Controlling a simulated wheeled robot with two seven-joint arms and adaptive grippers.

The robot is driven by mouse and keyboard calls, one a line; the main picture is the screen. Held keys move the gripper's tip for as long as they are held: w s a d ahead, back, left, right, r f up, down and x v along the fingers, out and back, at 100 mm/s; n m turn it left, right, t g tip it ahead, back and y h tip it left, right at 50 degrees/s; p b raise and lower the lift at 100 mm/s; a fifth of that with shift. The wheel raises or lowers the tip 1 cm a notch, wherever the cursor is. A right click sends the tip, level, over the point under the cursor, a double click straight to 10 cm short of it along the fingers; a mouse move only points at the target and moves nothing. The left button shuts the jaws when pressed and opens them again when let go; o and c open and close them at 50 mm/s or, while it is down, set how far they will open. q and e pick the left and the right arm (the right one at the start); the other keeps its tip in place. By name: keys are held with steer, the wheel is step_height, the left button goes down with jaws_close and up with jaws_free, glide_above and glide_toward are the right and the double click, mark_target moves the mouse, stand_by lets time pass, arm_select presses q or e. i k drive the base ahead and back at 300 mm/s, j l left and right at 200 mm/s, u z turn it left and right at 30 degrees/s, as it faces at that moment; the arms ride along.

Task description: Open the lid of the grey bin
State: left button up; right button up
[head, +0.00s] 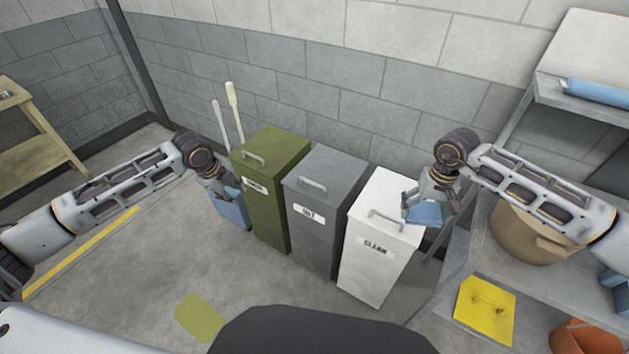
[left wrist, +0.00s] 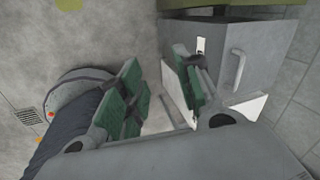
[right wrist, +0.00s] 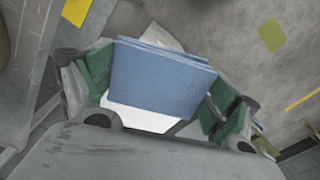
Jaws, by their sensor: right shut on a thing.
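The grey bin (head: 312,230) stands between a green bin and a white bin, its lid (head: 330,165) closed and a bar handle (head: 312,185) on top. The handle also shows in the left wrist view (left wrist: 238,70). My left gripper (head: 228,190) appears left of the green bin's front in the head view, apart from the grey bin; in the left wrist view its fingers (left wrist: 158,95) are spread and empty. My right gripper (head: 428,207) is shut on a folded blue cloth (right wrist: 160,78) near the white bin's right side.
The green bin (head: 265,205) and white bin (head: 375,260) closely flank the grey one. A blue container (head: 232,212) and two upright handles (head: 233,110) are at the left. A shelf with a yellow cloth (head: 485,310) and brown pot (head: 525,235) is right. The floor in front is open.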

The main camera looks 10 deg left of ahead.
mark_target(326, 175)
steer(key=i+l, duration=0.35)
steer(key=l, duration=0.15)
steer(key=i+l, duration=0.35)
steer(key=l, duration=0.2)
